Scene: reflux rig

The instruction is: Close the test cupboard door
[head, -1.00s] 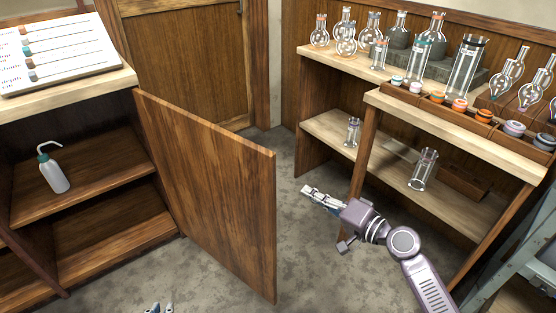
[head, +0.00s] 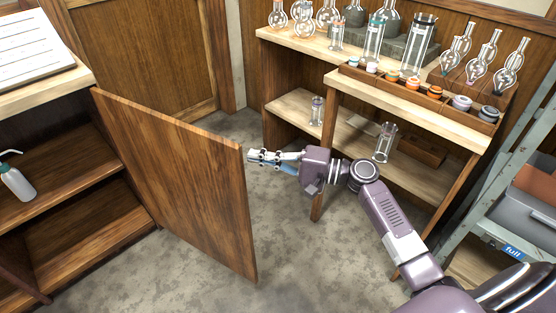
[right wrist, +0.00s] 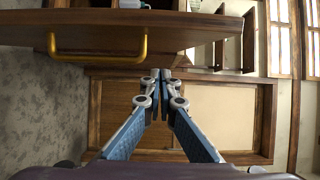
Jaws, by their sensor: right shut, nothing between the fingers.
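The test cupboard door (head: 185,180) is a brown wooden panel, standing swung open from the cupboard (head: 60,165) at the left, with its shelves exposed. In the right wrist view the door (right wrist: 210,28) runs across the top, with a brass bar handle (right wrist: 97,55) on its face. My right gripper (head: 252,156) is shut and empty, beside the door's free edge on its far side in the head view. In the right wrist view its fingertips (right wrist: 160,76) point toward the door's edge; whether they touch it I cannot tell. My left gripper is out of view.
A white wash bottle (head: 17,182) stands on the cupboard shelf. A bench (head: 330,60) with several glass flasks and a rack of coloured caps stands at the right. A metal ladder-like frame (head: 510,165) is at far right. The grey floor (head: 215,285) around the door is clear.

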